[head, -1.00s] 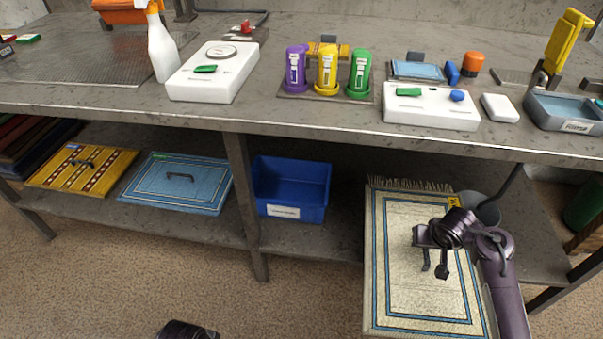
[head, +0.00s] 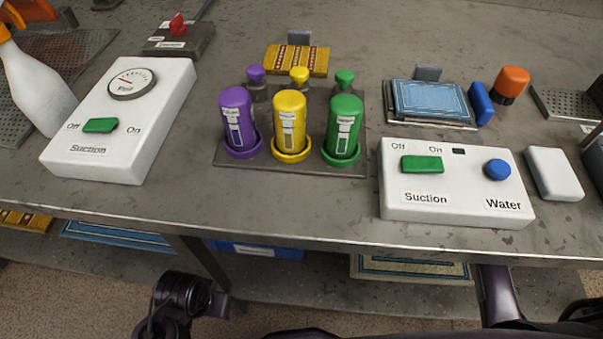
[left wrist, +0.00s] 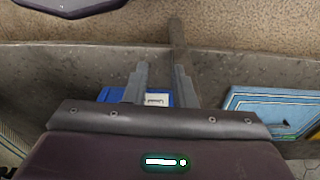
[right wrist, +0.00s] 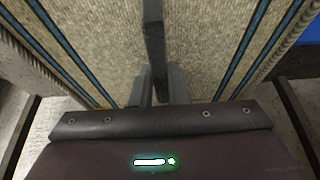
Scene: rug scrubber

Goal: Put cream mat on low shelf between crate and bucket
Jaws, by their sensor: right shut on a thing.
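The cream mat (head: 410,271) with blue border lines shows only in part below the bench front, at the low shelf, to the right of the blue crate (head: 258,251). The bench top hides the rest of it. In the right wrist view the mat's woven face (right wrist: 95,45) fills most of the picture. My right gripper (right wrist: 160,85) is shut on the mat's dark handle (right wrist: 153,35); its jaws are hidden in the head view. My left gripper (head: 222,303) is in front of the shelf, open and empty in the left wrist view (left wrist: 160,75). The bucket is not visible now.
The bench top carries two white control boxes (head: 125,120) (head: 450,185), several coloured bottles (head: 290,125) and a spray bottle (head: 35,90). Its front edge overhangs the low shelf. A blue mat (left wrist: 270,105) lies on the shelf left of the crate.

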